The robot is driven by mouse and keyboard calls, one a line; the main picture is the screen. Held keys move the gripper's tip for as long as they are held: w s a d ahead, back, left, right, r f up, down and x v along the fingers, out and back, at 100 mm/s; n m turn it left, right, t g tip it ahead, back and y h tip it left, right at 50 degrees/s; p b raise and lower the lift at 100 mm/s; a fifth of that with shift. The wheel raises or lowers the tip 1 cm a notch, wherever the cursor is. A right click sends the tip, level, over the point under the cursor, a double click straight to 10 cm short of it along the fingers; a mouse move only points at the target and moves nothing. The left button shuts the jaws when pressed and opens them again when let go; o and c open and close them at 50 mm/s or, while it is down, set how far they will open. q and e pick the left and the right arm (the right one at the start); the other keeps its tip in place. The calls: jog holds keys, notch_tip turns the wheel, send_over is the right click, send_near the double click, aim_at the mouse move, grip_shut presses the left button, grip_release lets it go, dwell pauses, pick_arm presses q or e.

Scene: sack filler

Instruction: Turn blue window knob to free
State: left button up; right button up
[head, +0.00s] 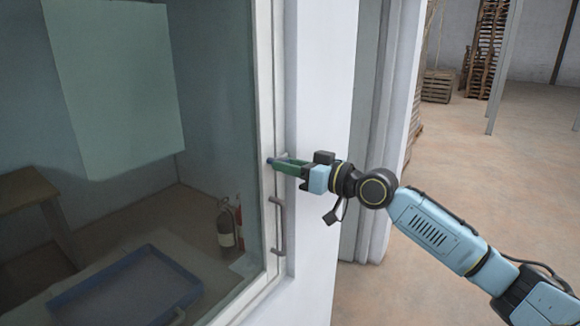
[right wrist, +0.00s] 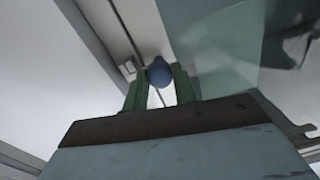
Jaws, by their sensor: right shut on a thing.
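The blue window knob (right wrist: 159,72) sits on the window frame and shows between the green fingers of my right gripper (right wrist: 158,90) in the right wrist view. In the head view a small blue tip of the knob (head: 270,161) shows at the end of the fingers. My right gripper (head: 288,166) reaches in from the right and is shut on the knob, at the frame's right side above the handle. The fingers hide part of the knob, and I cannot tell its turn angle. My left gripper is in neither view.
A vertical grey handle (head: 278,226) is on the window frame (head: 268,110) just below my gripper. Behind the glass are a blue tray (head: 128,290), a fire extinguisher (head: 226,226) and a wooden table (head: 28,190). Open floor (head: 480,190) lies to the right.

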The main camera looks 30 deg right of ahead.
jog(key=shift+a+n+h+p, duration=0.1)
jog(key=shift+n+h+p, duration=0.45)
jog(key=shift+n, duration=7.95)
jog(key=shift+s, duration=0.1)
jog(key=o, duration=1)
